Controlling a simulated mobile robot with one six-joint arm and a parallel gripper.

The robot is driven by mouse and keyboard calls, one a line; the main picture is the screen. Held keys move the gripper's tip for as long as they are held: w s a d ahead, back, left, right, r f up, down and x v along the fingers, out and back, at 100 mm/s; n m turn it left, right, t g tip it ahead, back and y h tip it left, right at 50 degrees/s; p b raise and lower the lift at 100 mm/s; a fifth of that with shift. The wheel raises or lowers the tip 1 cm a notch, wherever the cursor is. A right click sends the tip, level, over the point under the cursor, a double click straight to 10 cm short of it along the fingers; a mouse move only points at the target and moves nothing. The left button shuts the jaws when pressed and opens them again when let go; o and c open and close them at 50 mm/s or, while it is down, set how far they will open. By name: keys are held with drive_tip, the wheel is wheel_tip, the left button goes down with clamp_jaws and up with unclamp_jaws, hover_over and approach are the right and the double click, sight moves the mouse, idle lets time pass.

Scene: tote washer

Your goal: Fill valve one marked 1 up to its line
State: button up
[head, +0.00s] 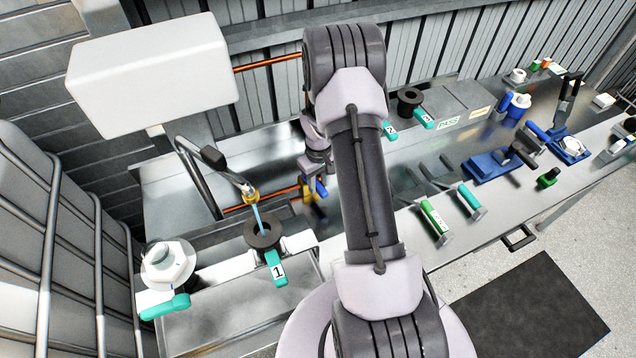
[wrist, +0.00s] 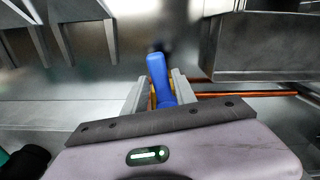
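Valve one is a black ring-shaped cup (head: 264,232) with a teal tag marked 1 (head: 278,270), in the lower left of the head view. A pale blue stream (head: 258,217) runs from a brass-tipped spout (head: 249,194) into it. The level inside and its line are too small to read. My gripper (head: 317,186) is right of and behind the cup, at a blue lever (head: 321,188) on a brass fitting. In the wrist view the blue lever (wrist: 158,78) stands between my gripper's fingers (wrist: 160,90), which are apart with narrow gaps beside it.
A white hex-shaped fitting (head: 166,264) with a teal handle stands left of the cup. A copper pipe (wrist: 250,94) runs behind the lever. A second black ring (head: 410,97) with tags marked 2 is at the back. Tools lie on the right bench (head: 500,215).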

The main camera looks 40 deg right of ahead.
drive_tip(key=shift+o, duration=0.7)
wheel_tip(320, 180, up, 17)
drive_tip(key=p, duration=0.2)
drive_tip(key=shift+r, duration=0.2)
idle(6.2)
